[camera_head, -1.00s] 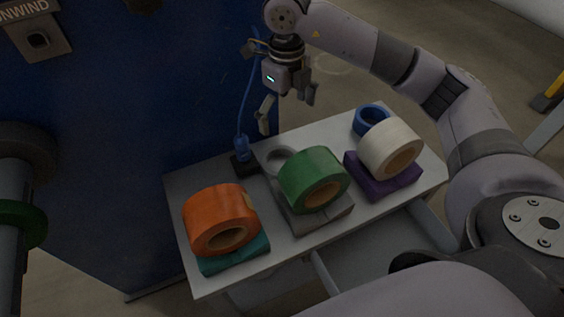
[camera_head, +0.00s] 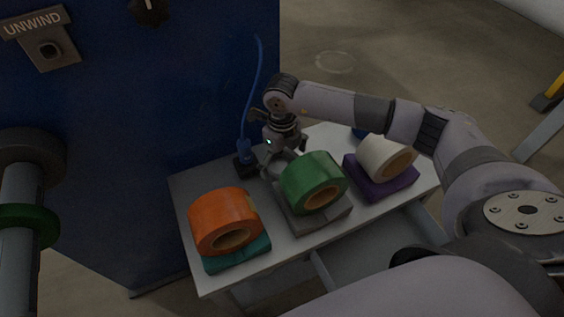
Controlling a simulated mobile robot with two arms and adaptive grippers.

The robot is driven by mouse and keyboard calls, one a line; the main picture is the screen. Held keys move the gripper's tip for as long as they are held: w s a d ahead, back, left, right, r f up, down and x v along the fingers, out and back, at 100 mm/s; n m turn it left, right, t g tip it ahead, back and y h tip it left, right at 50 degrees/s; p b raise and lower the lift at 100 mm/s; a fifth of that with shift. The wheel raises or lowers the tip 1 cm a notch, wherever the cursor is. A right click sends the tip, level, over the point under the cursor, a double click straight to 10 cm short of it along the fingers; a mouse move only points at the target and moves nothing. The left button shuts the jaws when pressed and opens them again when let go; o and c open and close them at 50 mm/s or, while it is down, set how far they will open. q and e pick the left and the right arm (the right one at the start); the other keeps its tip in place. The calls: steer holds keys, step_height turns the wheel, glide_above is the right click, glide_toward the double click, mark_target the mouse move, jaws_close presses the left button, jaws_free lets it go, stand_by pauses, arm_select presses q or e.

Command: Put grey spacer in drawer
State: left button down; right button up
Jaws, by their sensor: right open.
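The grey spacer (camera_head: 277,170) is a ring lying on the white table top behind the green roll, mostly hidden by my right gripper and that roll. My right gripper (camera_head: 284,160) is open, pointing down, low over the spacer. Whether its fingers touch the spacer I cannot tell. The drawer (camera_head: 372,252) is pulled out at the front of the table, and the part of its inside that shows looks empty. My left gripper is not in view.
A green roll (camera_head: 313,180) sits on a grey pad, an orange roll (camera_head: 222,217) on a teal pad, and a white roll (camera_head: 383,157) on a purple pad. A blue ring (camera_head: 360,133) is mostly hidden by my right arm. A dark socket with a blue cable (camera_head: 247,100) stands behind.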

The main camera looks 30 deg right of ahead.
steer(key=shift+f, duration=0.35)
steer(key=shift+c, duration=0.2)
steer(key=c, duration=1.3)
steer(key=shift+r, duration=0.1)
